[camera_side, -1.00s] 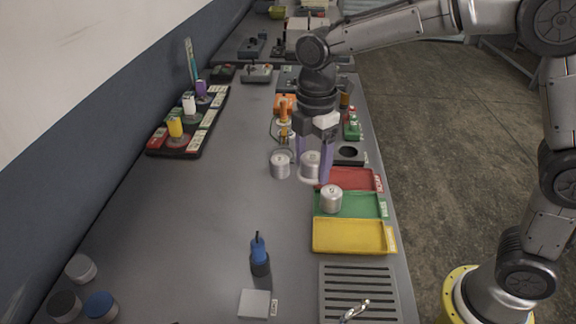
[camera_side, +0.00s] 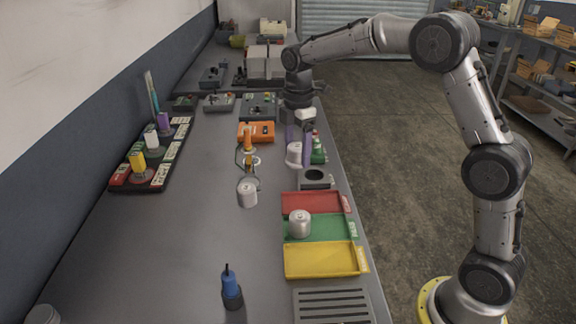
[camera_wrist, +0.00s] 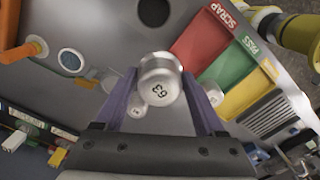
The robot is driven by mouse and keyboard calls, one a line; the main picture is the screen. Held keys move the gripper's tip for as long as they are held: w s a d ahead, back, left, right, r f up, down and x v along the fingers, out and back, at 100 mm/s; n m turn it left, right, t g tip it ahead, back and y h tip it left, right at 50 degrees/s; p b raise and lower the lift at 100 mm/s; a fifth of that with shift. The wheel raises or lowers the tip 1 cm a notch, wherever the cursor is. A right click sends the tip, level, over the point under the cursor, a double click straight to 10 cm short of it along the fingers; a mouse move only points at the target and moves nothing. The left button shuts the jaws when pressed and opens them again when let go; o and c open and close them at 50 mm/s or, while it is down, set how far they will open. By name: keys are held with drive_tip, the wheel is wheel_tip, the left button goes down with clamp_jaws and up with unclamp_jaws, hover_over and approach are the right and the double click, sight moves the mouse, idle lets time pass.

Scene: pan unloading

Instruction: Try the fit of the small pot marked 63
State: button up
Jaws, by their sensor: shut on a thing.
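My gripper (camera_side: 298,150) is shut on a small silvery pot (camera_side: 294,159). In the wrist view the pot (camera_wrist: 160,80) shows the number 63 on its end, between my two purple fingers (camera_wrist: 160,95). In the side view the pot appears just behind and left of a grey block with a round dark hole (camera_side: 315,176). The hole (camera_wrist: 154,12) shows at the top of the wrist view, apart from the pot. The height of the pot above the bench is hard to tell.
Another pot (camera_side: 299,223) is in the green PASS tray (camera_side: 335,232), between the red SCRAP tray (camera_side: 312,202) and yellow tray (camera_side: 320,261). A blue-topped tool (camera_side: 231,290) stands on the open bench at front.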

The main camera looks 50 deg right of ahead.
drive_tip(key=shift+m, duration=0.9)
drive_tip(key=d+f, duration=0.1)
drive_tip(key=d, duration=0.1)
drive_tip(key=d+f, duration=0.1)
drive_tip(key=d, duration=0.1)
drive_tip(key=d+f, duration=0.1)
drive_tip(key=d, duration=0.2)
drive_tip(key=shift+d, duration=0.1)
drive_tip(key=shift+f, duration=2.1)
drive_tip(key=shift+f, duration=0.35)
drive_tip(key=o, duration=1.4)
wheel_tip(320, 180, up, 14)
drive_tip(key=shift+f, duration=0.1)
